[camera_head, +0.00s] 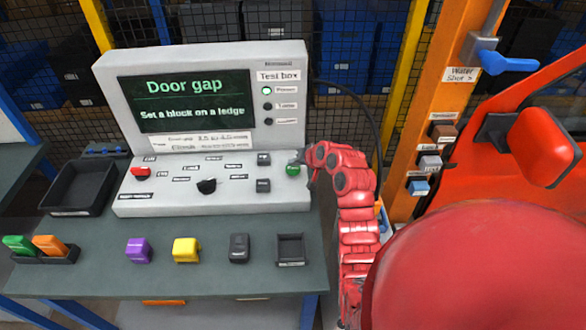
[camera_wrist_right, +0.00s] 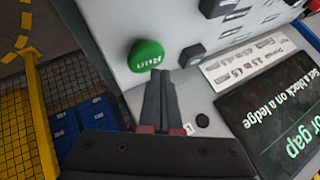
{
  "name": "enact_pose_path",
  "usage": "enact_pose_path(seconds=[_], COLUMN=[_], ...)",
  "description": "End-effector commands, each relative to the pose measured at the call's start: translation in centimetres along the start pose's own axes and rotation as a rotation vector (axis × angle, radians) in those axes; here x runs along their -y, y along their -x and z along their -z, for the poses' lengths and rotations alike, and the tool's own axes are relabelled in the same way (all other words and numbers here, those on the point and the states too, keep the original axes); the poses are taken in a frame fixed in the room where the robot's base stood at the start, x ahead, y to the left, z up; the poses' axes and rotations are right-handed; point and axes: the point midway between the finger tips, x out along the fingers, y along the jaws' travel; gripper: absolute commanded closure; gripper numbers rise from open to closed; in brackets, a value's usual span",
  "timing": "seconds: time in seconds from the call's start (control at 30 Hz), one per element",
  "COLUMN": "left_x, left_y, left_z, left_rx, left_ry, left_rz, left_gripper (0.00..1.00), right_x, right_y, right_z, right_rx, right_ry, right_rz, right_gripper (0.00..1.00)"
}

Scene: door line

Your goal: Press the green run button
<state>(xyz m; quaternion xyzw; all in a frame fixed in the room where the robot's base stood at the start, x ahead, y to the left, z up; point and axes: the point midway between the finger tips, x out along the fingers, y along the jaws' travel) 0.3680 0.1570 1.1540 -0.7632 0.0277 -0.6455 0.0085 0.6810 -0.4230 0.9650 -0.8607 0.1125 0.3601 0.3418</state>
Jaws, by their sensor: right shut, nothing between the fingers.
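The green run button (camera_head: 292,170) sits at the right end of the sloped panel of the grey test box (camera_head: 130,206). In the right wrist view the button (camera_wrist_right: 146,52) is a round green cap marked "Run". My right gripper (camera_head: 303,161) is shut and empty beside the button. In the right wrist view the tips of its closed fingers (camera_wrist_right: 160,76) lie close to the button's edge; I cannot tell whether they touch it. The screen (camera_head: 186,103) reads "Door gap" and "Set a block on a ledge". My left gripper is not in view.
A red button (camera_head: 140,172), a black knob (camera_head: 206,186) and small dark switches share the panel. Purple (camera_head: 138,250), yellow (camera_head: 186,250) and dark grey (camera_head: 239,248) blocks stand on the table in front. An orange post (camera_head: 436,100) and red door (camera_head: 490,168) stand at the right.

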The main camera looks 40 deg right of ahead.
Motion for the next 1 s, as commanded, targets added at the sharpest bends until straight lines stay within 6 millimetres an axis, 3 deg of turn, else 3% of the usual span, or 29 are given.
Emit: enact_pose_path(seconds=[1.0], left_x=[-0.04], left_y=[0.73], left_z=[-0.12], left_rx=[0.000], left_ry=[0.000], left_rz=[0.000], left_gripper=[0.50], right_x=[-0.57], right_y=[-0.76], right_z=[-0.57], right_rx=[0.000], right_ry=[0.000], right_rz=[0.000], right_gripper=[1.00])
